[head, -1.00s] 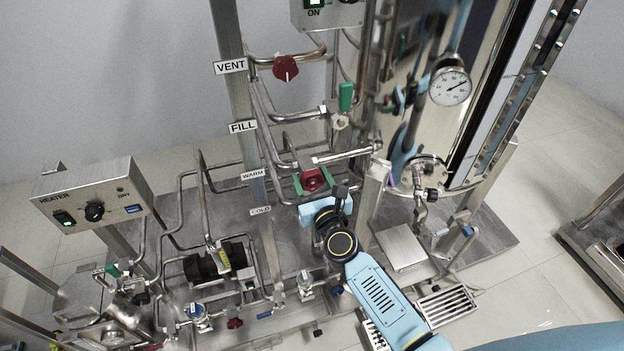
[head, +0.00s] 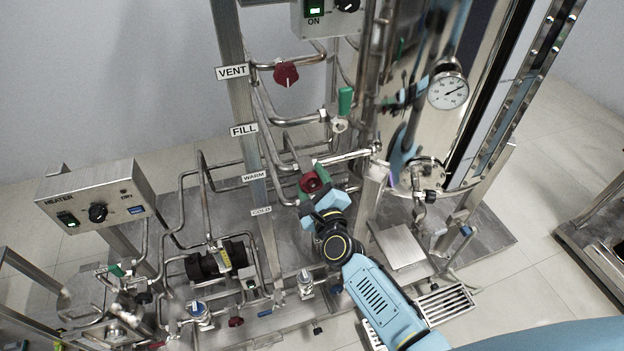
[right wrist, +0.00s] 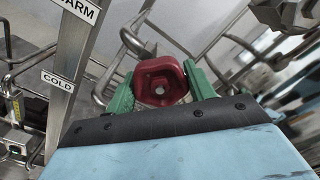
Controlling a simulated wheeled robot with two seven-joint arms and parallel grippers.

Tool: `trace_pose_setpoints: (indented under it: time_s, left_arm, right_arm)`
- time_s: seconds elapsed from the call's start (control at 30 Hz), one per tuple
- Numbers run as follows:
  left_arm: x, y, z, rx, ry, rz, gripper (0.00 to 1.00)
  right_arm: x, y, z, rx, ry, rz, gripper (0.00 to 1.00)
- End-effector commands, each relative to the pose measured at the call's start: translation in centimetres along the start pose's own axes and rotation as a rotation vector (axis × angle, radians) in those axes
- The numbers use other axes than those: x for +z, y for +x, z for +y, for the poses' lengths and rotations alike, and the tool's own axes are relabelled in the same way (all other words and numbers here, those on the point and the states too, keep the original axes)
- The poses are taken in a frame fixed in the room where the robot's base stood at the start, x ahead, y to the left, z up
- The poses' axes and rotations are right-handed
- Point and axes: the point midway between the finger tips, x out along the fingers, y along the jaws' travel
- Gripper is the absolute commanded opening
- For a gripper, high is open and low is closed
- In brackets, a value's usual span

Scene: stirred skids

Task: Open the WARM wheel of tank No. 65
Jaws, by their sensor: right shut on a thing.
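The red WARM wheel (head: 312,182) sits on the pipework, right of the WARM label (head: 254,176). My right gripper (head: 315,181) reaches it from below and is shut on it. In the right wrist view the red wheel (right wrist: 160,80) lies between the green fingers of my right gripper (right wrist: 161,86), one on each side. The lower part of the wheel is hidden by the gripper body. My left gripper is not in view. No tank number is readable.
A red wheel (head: 286,73) is by the VENT label (head: 232,72). A green handle (head: 345,101) stands near the FILL row. A COLD label (head: 261,211) is below WARM. The heater box (head: 96,197) is at left, the shiny tank with its gauge (head: 448,91) at right.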

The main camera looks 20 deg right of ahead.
Motion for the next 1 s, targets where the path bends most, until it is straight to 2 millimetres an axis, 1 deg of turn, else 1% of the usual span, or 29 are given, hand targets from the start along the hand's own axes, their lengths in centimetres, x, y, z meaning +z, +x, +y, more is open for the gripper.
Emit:
trace_pose_setpoints:
  time_s: [0.1, 0.2, 1.0]
  left_arm:
    - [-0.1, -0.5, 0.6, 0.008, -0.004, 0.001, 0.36]
    - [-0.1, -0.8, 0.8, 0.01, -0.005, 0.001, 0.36]
    - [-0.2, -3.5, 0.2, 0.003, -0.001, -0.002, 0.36]
  right_arm:
    - [0.0, 0.0, 0.0, 0.002, -0.113, 0.001, 0.31]
    - [0.0, 0.0, 0.0, 0.002, -0.208, 0.001, 0.31]
    - [0.0, 0.0, 0.0, 0.002, -0.967, 0.001, 0.31]
